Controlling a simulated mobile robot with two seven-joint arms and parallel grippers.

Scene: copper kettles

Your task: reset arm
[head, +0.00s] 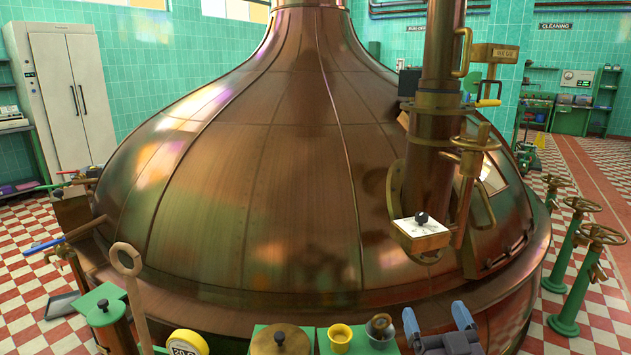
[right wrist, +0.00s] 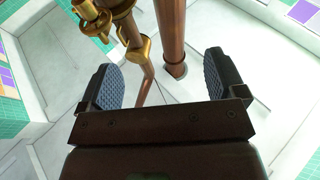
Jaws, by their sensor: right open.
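My right gripper (head: 437,319) is at the bottom edge of the head view, right of centre, with its two blue-grey fingers spread apart. It is in front of the big copper kettle (head: 250,190), and nothing shows between its fingers. In the right wrist view, the gripper (right wrist: 160,80) is open and empty, with dark textured pads on both sides. Beyond the pads are a copper pipe (right wrist: 171,35) and brass fittings (right wrist: 122,12). My left gripper does not show in either view.
A yellow-rimmed gauge (head: 187,343) is farther left. Green valve stands (head: 571,275) are at right; checkered floor (head: 600,315) shows around them.

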